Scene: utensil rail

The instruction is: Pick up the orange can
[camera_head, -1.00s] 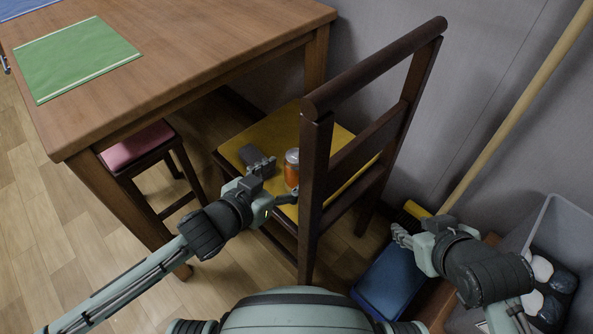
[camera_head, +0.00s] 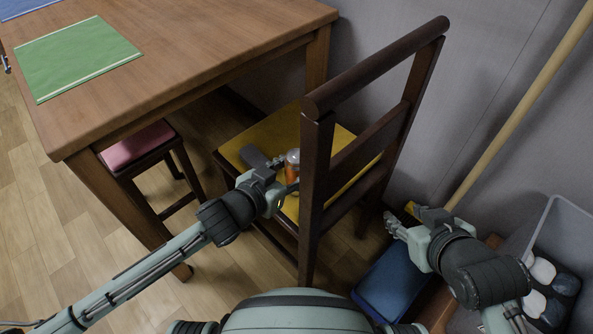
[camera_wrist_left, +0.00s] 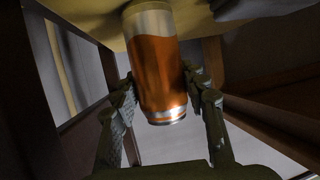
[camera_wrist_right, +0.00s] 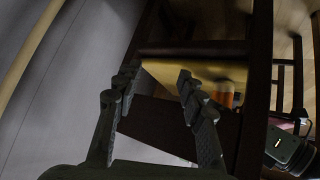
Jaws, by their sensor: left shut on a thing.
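The orange can (camera_head: 291,173) with a silver-grey top stands on the yellow seat pad (camera_head: 342,136) of the dark wooden chair. It is partly hidden by my left gripper (camera_head: 283,174) in the head view. In the left wrist view the can (camera_wrist_left: 156,70) sits between the two fingers, which are shut on it. I cannot see any gap between can and seat. My right gripper (camera_head: 399,216) is open and empty, to the right of the chair; its spread fingers show in the right wrist view (camera_wrist_right: 157,80).
The chair back (camera_head: 375,65) rises just right of the can. A dark grey object (camera_head: 253,158) lies on the seat left of it. A wooden table (camera_head: 190,45) stands at left. A blue item (camera_head: 392,280), a grey bin (camera_head: 560,225) and a pole (camera_head: 520,105) are at right.

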